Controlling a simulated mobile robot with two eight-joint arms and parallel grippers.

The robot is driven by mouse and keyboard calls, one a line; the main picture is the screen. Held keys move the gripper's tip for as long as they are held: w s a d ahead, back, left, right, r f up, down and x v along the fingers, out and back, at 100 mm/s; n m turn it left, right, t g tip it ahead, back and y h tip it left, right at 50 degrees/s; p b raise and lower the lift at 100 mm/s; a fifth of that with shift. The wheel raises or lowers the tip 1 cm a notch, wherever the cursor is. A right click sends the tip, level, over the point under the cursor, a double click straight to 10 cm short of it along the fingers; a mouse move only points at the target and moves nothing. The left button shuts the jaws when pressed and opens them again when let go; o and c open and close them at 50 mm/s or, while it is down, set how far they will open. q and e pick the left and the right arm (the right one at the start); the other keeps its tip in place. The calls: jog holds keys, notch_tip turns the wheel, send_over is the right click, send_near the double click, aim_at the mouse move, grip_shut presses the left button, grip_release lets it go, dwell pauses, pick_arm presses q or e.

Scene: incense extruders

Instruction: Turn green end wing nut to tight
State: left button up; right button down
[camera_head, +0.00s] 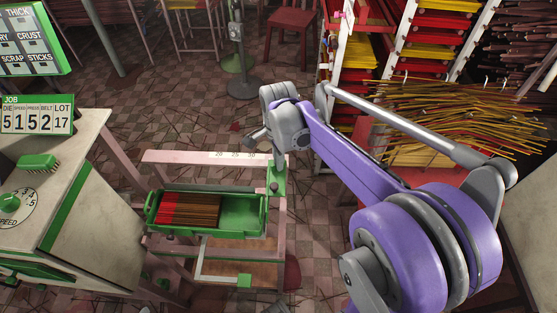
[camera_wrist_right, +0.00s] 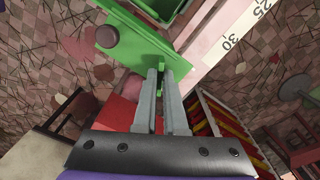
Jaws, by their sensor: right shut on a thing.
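The green end bracket (camera_head: 278,184) sits at the right end of the pink rail with a printed scale (camera_head: 190,156). A dark round knob (camera_head: 273,188) is on it. In the right wrist view the green bracket (camera_wrist_right: 135,42) shows at the top, with the round knob (camera_wrist_right: 107,36) at its left. My right gripper (camera_head: 281,160) reaches down onto the bracket's far end. In the wrist view its two grey fingers (camera_wrist_right: 161,75) are shut on the green wing nut (camera_wrist_right: 160,66), which is mostly hidden between them. My left gripper is not in view.
A green tray (camera_head: 243,213) with red and brown sticks stands just below the rail. A cream machine cabinet (camera_head: 95,215) with a dial is at the left. Racks (camera_head: 420,50) and a heap of incense sticks (camera_head: 450,115) fill the upper right.

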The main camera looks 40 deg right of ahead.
jog(key=m, duration=0.5)
jog(key=shift+m, duration=0.3)
dwell(0.4)
jog(key=c, duration=1)
grip_release()
notch_tip(320, 180, up, 11)
jog(key=shift+f+p, duration=0.1)
jog(key=shift+p, duration=0.3)
jog(key=s+a+f+n+t+p, duration=0.1)
jog(key=s+a+f+n, duration=0.2)
jog(key=n, duration=0.5)
jog(key=s+a+f+n+t+p, duration=0.1)
jog(key=s+a+f+n+t, duration=0.1)
jog(key=s+a+n, duration=0.3)
jog(key=s+a+f+n+t+p, duration=0.1)
jog(key=s+a+f+n+t, duration=0.1)
jog(key=n, duration=1)
jog(key=shift+s+a+f+n, duration=0.1)
jog(key=shift+s+a+f, duration=0.25)
jog(key=shift+a, duration=0.2)
jog(key=shift+s+a+f+n, duration=0.1)
jog(key=shift+s+a+f, duration=0.15)
jog(key=shift+a, duration=0.35)
jog(key=shift+s+a+f+n, duration=0.1)
jog(key=shift+s+a+f, duration=0.15)
jog(key=shift+s+a, duration=0.25)
